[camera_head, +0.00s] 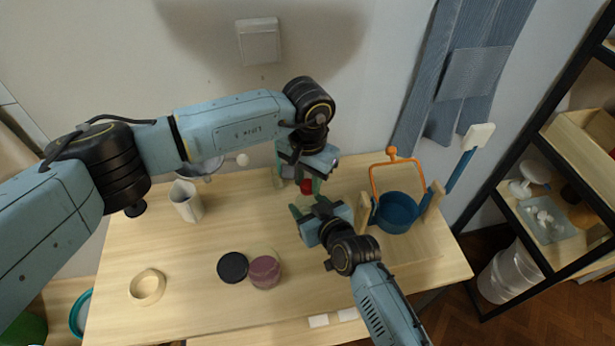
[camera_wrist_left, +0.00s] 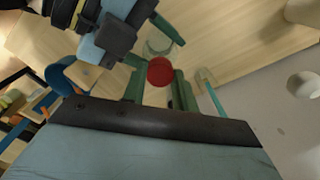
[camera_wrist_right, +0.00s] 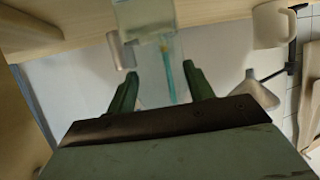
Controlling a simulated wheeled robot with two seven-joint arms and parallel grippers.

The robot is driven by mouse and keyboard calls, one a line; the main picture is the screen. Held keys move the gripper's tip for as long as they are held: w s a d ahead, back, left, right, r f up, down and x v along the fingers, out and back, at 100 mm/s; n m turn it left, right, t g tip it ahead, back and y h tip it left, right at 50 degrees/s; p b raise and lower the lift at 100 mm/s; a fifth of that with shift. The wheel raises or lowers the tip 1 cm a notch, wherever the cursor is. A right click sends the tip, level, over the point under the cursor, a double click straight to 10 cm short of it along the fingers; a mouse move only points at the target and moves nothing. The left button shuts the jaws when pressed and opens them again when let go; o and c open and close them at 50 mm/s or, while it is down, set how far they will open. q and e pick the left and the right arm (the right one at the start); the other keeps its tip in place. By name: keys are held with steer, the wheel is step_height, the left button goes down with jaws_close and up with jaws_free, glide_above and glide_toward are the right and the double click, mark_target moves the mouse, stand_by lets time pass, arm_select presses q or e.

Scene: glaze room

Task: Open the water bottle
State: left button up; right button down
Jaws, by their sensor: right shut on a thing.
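The water bottle (camera_wrist_left: 156,48) is clear and hard to make out; its round red cap (camera_head: 306,187) faces up. The cap also shows in the left wrist view (camera_wrist_left: 160,71). My left gripper (camera_head: 308,184) points down over the bottle, open, with its fingers on either side of the cap and a small gap visible. My right gripper (camera_head: 305,208) is shut on the bottle below the cap, coming in from the front right. In the right wrist view, the see-through bottle wall is hard to tell between its fingers (camera_wrist_right: 161,75).
A blue pot (camera_head: 397,212) in a wooden stand with an orange handle is to the right. A white pitcher (camera_head: 187,201) stands to the left. A black disc (camera_head: 233,267), a maroon disc (camera_head: 265,271) and a pale ring (camera_head: 147,287) lie in front.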

arm_select(q)
jaws_close()
steer(key=n, duration=0.6)
arm_select(e)
steer(key=shift+f, duration=0.1)
arm_select(q)
steer(key=n, duration=0.5)
steer(key=shift+n, duration=0.4)
steer(key=n, duration=0.3)
steer(key=shift+n, duration=0.3)
steer(key=n, duration=1.4)
steer(key=shift+r, duration=0.1)
steer(key=n, duration=0.7)
steer(key=shift+n, duration=0.4)
steer(key=n, duration=0.5)
steer(key=shift+n, duration=0.3)
steer(key=n, duration=1.1)
